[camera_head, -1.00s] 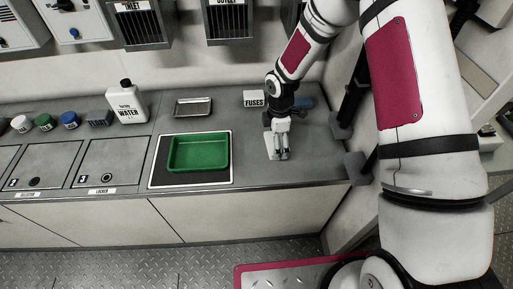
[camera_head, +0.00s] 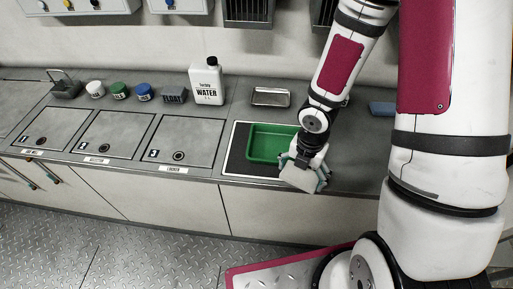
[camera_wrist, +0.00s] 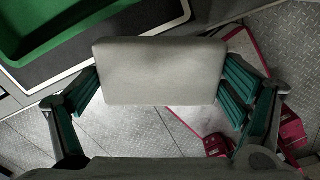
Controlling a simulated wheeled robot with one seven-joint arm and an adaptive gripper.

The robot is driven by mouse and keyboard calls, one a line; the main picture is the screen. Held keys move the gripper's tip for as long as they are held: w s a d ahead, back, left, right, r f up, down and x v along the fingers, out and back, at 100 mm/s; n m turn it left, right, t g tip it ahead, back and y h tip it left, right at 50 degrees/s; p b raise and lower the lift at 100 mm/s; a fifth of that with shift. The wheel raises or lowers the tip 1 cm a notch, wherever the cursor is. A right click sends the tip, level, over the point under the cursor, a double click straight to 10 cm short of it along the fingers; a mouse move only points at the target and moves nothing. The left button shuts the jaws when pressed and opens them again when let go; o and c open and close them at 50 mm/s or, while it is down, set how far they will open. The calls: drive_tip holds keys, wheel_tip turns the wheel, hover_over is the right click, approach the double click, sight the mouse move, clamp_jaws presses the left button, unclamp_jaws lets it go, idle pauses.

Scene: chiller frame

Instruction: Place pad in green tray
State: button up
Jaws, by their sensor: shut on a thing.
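My gripper (camera_head: 305,176) is shut on a pale grey, flat pad (camera_head: 299,179). The wrist view shows the pad (camera_wrist: 158,72) held by its two short sides between the teal-lined fingers of my gripper (camera_wrist: 160,82). The green tray (camera_head: 259,143) sits on a dark mat with a white border on the counter. In the head view, my gripper and the pad are at the tray's right front, over or near the counter's front edge, and hide its right end. The tray also shows at the top left of the wrist view (camera_wrist: 75,18). The pad is apart from it there.
A white water jug (camera_head: 207,84) and a small metal dish (camera_head: 270,97) stand behind the tray. A block marked "FLOAT" (camera_head: 174,96) and several capped jars are to the left. A blue block (camera_head: 381,108) lies at the right. The numbered locker lids (camera_head: 184,141) are clear.

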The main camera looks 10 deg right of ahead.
hover_over(279, 149)
drive_tip(key=shift+f, duration=2.5)
drive_tip(key=o, duration=0.8)
drive_tip(key=shift+f, duration=0.15)
drive_tip(key=shift+o, duration=0.7)
